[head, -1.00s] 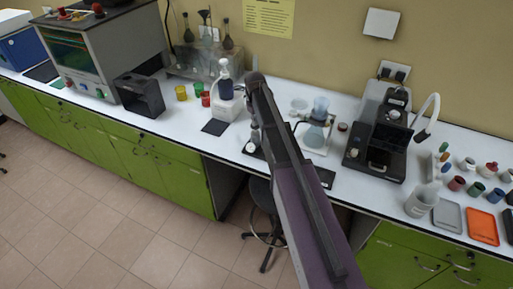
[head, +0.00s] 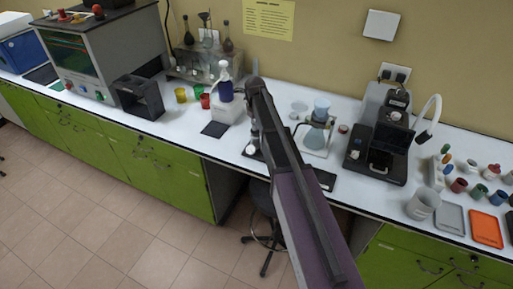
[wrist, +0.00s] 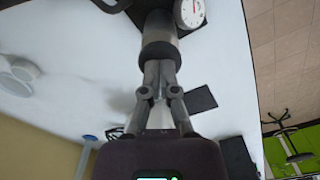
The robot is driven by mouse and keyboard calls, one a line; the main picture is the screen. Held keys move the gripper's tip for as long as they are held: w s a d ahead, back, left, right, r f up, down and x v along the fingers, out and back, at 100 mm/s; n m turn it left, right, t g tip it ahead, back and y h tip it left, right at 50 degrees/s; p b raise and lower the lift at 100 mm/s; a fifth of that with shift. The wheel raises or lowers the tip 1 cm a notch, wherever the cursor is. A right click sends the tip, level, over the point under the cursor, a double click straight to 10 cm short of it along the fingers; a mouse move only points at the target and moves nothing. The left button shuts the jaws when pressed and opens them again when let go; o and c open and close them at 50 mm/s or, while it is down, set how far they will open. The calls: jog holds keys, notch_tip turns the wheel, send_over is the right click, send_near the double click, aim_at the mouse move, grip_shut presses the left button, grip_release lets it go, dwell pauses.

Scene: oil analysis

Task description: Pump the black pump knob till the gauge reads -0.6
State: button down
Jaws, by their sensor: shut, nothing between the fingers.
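In the wrist view, my gripper (wrist: 160,68) is shut and empty, with its fingertips at the black pump knob (wrist: 160,54). The tips appear to touch the knob, but the exact contact is hard to tell. A grey metal pump body (wrist: 158,24) shows beyond the knob. The round white gauge (wrist: 190,12) with red on its dial sits beside it, partly cut off at the top edge; its value is too small to read. In the head view, the gauge (head: 250,149) shows small left of my arm, which hides most of the pump and my gripper.
A glass flask on a stand (head: 314,135) and a black instrument (head: 383,150) stand to the right. Cups and trays fill the right end. A black stool (head: 265,210) stands under the bench.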

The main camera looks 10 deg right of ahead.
jog(key=shift+r+p, duration=1.95)
jog(key=shift+r, duration=0.15)
notch_tip(320, 180, up, 5)
jog(key=p, duration=0.5)
jog(key=s+f+m+b, duration=0.2)
jog(key=s+f+b, duration=0.1)
jog(key=s, duration=1.1)
jog(key=s+f+m+b, duration=0.2)
jog(key=s+f+b, duration=0.1)
jog(key=s, duration=1.1)
jog(key=shift+f+m+b, duration=0.35)
jog(key=shift+m, duration=0.05)
jog(key=shift+w, duration=0.1)
